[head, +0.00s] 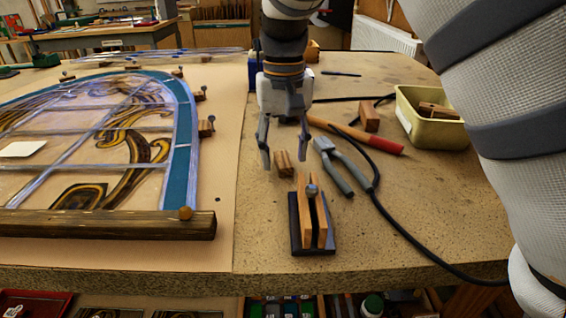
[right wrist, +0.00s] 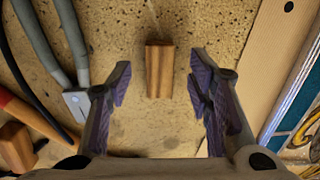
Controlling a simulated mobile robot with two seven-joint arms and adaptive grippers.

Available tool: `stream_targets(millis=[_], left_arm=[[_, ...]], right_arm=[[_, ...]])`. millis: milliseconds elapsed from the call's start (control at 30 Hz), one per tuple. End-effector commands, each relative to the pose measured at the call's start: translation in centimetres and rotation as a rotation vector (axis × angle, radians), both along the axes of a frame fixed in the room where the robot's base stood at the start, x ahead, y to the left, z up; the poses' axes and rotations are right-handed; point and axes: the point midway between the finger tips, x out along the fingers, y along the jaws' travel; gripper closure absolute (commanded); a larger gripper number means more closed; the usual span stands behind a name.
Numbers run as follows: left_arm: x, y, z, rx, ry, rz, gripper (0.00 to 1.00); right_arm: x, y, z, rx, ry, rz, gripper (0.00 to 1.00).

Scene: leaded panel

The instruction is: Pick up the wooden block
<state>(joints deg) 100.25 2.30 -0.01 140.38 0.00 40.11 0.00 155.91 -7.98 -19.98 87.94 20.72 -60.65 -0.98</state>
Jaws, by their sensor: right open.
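The small striped wooden block (head: 284,165) lies on the workbench, just right of the paper under the leaded panel. My right gripper (head: 285,158) points down over it with its fingers apart, one on each side. In the right wrist view the block (right wrist: 159,70) lies between the open fingertips (right wrist: 160,82), with a gap on both sides. The gripper is empty. A second wooden block (head: 369,116) stands farther back to the right; it also shows in the right wrist view (right wrist: 16,147). My left gripper is not in view.
A wooden holder on a dark base (head: 313,220) stands just in front of the block. Pliers (head: 336,167), a red-handled hammer (head: 375,141) and a black cable lie to the right. A yellow tin (head: 432,128) is farther right. The leaded panel (head: 182,165) lies left.

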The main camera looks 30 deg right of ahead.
Motion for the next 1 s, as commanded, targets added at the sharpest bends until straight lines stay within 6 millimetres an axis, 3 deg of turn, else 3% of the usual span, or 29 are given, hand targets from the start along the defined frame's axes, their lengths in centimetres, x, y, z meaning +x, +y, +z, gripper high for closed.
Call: stream_targets(millis=[100,300,467,833,1000], left_arm=[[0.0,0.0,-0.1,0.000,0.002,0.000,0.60],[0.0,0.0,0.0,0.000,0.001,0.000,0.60],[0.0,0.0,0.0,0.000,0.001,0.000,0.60],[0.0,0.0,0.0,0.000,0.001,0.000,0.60],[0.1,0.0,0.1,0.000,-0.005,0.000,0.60]], right_arm=[[0.0,0.0,-1.1,0.000,-0.001,-0.001,0.53],[0.0,0.0,-1.1,0.000,-0.003,-0.001,0.56],[0.0,0.0,-1.1,0.000,-0.003,-0.001,0.92],[0.0,0.0,-0.9,0.000,-0.003,-0.001,0.93],[0.1,0.0,1.5,0.001,-0.007,0.001,0.93]])
